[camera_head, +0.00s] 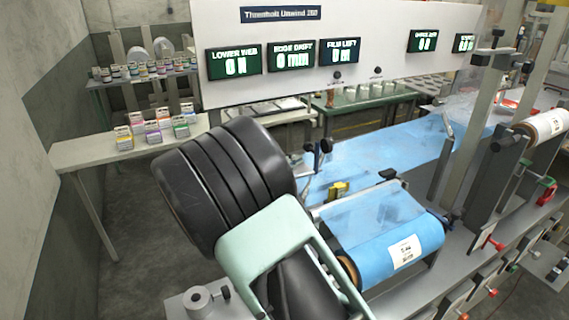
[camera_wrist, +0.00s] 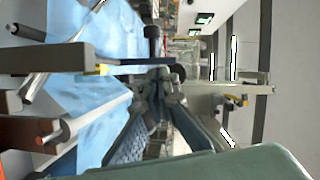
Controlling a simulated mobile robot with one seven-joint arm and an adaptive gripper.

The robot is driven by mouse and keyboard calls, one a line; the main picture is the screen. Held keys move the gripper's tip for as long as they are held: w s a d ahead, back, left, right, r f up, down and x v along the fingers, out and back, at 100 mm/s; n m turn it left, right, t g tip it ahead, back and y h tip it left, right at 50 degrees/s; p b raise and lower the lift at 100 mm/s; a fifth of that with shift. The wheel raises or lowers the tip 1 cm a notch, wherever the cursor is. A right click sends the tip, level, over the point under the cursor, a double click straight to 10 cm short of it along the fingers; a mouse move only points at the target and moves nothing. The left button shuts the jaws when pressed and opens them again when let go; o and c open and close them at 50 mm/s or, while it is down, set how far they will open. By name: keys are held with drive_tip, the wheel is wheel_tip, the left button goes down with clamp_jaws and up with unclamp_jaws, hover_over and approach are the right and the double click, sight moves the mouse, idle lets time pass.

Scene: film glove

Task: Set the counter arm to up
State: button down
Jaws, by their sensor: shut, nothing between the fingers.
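A small upright arm with black round ends (camera_head: 318,152) stands at the near edge of the blue film (camera_head: 385,150); it may be the counter arm, but I cannot tell for sure, nor its setting. In the wrist view a dark post with a black knob (camera_wrist: 152,34) and a rod ending in a second black knob (camera_wrist: 178,73) stand just beyond my fingers. A yellow part (camera_head: 338,190) is below it in the head view. My gripper (camera_wrist: 160,85) is shut and empty, with its tips close to these knobs; I cannot tell whether they touch. My own arm hides the gripper in the head view.
A blue film roll (camera_head: 400,250) with a white label lies right of my arm. Metal uprights (camera_head: 470,130) and red-handled parts (camera_head: 545,192) stand at the right. A sign panel with displays (camera_head: 235,62) hangs behind. A side table (camera_head: 85,150) with small boxes stands at the left.

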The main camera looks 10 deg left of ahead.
sight(308, 148)
drive_tip(key=x, duration=0.4)
drive_tip(key=w, duration=0.2)
drive_tip(key=w+f+p, duration=0.1)
drive_tip(key=w, duration=0.1)
drive_tip(key=shift+w+a, duration=0.2)
drive_tip(key=shift+w+a+f+b, duration=0.2)
drive_tip(key=shift+w+f+b, duration=0.15)
drive_tip(key=shift+w+b, duration=0.35)
drive_tip(key=shift+s+r, duration=0.15)
drive_tip(key=shift+s+d, duration=0.1)
